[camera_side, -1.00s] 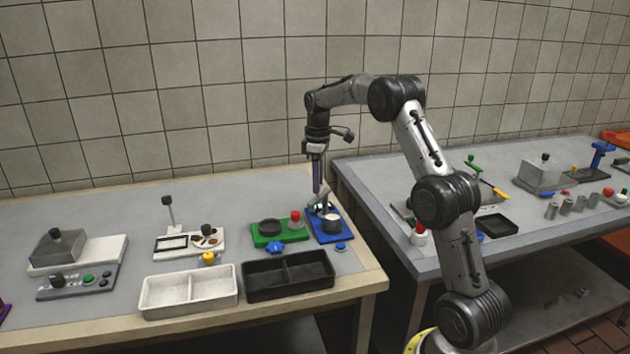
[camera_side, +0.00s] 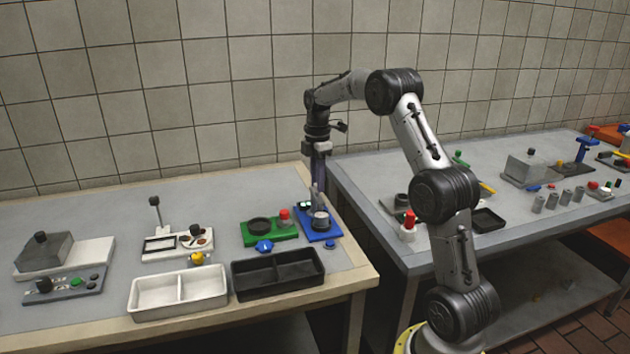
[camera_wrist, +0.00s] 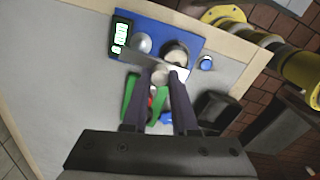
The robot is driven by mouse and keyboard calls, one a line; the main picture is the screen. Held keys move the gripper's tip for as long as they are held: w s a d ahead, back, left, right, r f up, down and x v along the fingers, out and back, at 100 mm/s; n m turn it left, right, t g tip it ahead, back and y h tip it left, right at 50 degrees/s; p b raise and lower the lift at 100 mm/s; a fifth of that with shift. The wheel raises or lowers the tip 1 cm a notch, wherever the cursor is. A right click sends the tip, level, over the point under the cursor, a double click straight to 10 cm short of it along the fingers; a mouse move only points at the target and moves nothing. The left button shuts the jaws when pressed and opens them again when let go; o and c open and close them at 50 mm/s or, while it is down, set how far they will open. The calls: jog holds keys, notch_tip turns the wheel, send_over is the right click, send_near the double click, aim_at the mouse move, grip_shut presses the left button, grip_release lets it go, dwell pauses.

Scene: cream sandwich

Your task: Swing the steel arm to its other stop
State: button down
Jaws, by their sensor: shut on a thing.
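The steel arm (camera_wrist: 131,58) is a flat silver piece on a blue base (camera_wrist: 163,28) in the wrist view. A round knob stands on it between my fingertips. My gripper (camera_wrist: 159,78) is shut on that knob. The base also carries a small display (camera_wrist: 122,33), a silver dome (camera_wrist: 142,43) and a round dark-rimmed cup (camera_wrist: 176,53). Part of the steel arm is hidden by my fingers.
A green base (camera_side: 256,238) with a red knob stands left of the blue base. A black two-part tray (camera_side: 277,285) and a white tray (camera_side: 178,307) lie in front. A gap separates the two tables.

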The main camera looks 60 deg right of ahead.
jog(key=shift+d+r+n, duration=0.1)
jog(key=shift+n, duration=0.2)
dwell(0.4)
jog(key=c, duration=0.7)
grip_release()
jog(key=shift+s, duration=0.1)
notch_tip(320, 180, up, 14)
jog(key=shift+f, duration=0.15)
